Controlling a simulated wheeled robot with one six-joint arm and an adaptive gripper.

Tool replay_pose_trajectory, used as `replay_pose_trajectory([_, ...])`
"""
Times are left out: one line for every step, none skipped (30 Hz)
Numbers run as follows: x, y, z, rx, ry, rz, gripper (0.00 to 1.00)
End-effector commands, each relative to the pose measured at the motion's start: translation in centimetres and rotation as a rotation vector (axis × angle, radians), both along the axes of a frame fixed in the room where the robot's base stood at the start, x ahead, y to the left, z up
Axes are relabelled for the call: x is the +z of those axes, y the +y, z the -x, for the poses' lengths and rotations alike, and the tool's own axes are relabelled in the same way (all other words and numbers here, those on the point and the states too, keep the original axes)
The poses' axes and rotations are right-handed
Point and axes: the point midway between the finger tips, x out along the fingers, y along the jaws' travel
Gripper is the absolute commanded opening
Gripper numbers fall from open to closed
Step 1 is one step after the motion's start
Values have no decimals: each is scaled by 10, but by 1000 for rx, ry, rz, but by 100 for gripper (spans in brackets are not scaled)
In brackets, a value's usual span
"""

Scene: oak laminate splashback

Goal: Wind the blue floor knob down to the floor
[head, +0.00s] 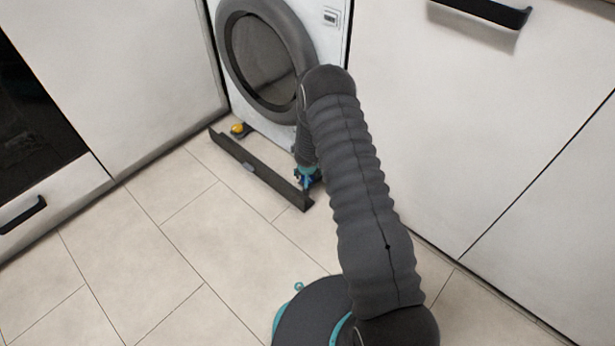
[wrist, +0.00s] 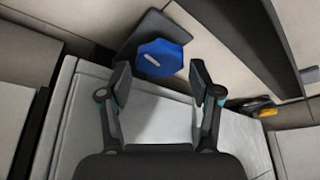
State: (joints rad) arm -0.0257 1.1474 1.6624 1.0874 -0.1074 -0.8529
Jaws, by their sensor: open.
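The blue floor knob (wrist: 160,58) shows in the wrist view with a pale mark on its face, under the front of the washing machine (head: 265,60). My gripper (wrist: 160,78) is open, with one finger on each side of the knob's near edge. I cannot tell whether either finger touches it. In the head view my gripper (head: 306,178) is low at the machine's right front corner, and the arm hides most of it.
A dark plinth strip (head: 262,172) lies on the tiles before the machine. A yellow knob (head: 238,129) sits under the machine's left side and also shows in the wrist view (wrist: 258,107). White cabinets stand on both sides. The tiled floor (head: 135,255) at left is clear.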

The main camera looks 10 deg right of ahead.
Motion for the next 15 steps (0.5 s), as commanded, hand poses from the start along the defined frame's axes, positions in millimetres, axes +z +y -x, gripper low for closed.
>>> replay_pose_trajectory([-4, 0, -1, 0, 1, 0, 64])
replay_pose_trajectory([-5, -1, -2, 1, 1, 0, 64])
replay_pose_trajectory([-7, -1, -2, 1, 1, 0, 64])
replay_pose_trajectory([-8, -1, -3, 1, 0, 0, 64])
replay_pose_trajectory([-8, -1, -3, 1, 0, 0, 64])
replay_pose_trajectory([-8, -1, -3, 1, 0, 0, 64])
replay_pose_trajectory([-8, -1, -3, 1, 0, 0, 64])
replay_pose_trajectory([-8, -1, -4, 1, 0, 0, 64])
replay_pose_trajectory([-8, -1, -3, 1, 0, 0, 64])
replay_pose_trajectory([-8, -1, -3, 0, 0, 0, 64])
replay_pose_trajectory([-8, -1, -3, 1, 0, 0, 64])
replay_pose_trajectory([-8, -1, -3, 1, 0, 0, 64])
replay_pose_trajectory([-8, -1, -3, 0, 0, 0, 61])
replay_pose_trajectory([-8, -1, -3, 1, 0, 0, 54])
replay_pose_trajectory([-8, -1, -3, 1, 0, 0, 44])
